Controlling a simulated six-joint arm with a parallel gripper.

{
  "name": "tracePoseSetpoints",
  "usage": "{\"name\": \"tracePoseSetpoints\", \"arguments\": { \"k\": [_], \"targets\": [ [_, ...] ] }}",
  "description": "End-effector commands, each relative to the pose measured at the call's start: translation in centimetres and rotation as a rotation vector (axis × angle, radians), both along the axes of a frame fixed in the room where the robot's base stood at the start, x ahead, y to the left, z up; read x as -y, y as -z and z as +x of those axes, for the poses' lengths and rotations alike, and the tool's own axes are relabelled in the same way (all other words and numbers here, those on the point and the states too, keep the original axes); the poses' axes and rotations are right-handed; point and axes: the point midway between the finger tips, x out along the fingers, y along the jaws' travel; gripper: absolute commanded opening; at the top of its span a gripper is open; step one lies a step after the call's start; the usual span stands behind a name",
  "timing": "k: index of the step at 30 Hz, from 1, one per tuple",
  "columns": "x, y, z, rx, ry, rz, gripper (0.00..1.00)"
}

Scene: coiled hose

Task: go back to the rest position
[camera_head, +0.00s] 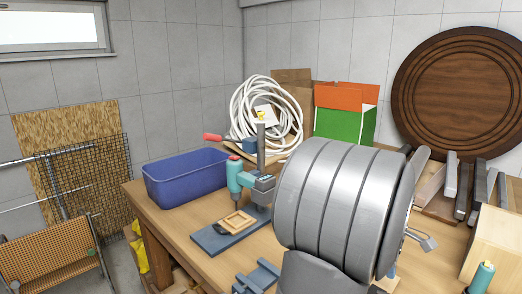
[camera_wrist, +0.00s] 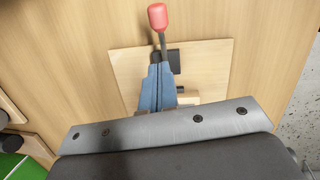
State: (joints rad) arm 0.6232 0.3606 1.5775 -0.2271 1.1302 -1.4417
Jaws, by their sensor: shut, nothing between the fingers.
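In the wrist view my gripper (camera_wrist: 165,125) shows as a grey bolted plate with a dark body behind it, along the bottom edge. Its fingertips are hidden. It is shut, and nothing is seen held. Above the plate in the picture is a blue clamp (camera_wrist: 150,90) with a red-tipped lever, on a pale wooden board (camera_wrist: 215,65). I cannot tell how far the gripper is from the clamp. In the head view my own large grey arm link fills the centre right and hides part of the bench; the gripper is not seen there.
The wooden bench (camera_head: 185,222) holds a blue bin (camera_head: 185,180), a teal drill press (camera_head: 235,175), a coiled white hose (camera_head: 245,105), and a green-and-orange box (camera_head: 340,120). Several clamps (camera_head: 465,185) stand at right. A round wooden top (camera_head: 455,90) is against the wall.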

Motion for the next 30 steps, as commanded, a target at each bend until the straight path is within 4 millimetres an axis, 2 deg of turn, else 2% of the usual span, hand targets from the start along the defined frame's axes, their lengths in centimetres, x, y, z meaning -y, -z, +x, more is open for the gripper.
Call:
{"name": "tracePoseSetpoints", "arguments": {
  "k": [13,23,30],
  "targets": [
    [-2.4,0.1,2.4,-0.211,-0.005,-0.207,0.00],
    [-4.3,0.9,4.3,-0.389,-0.005,-0.386,0.00],
    [-6.7,0.6,5.9,-0.384,0.000,-0.383,0.00]
  ]
}}
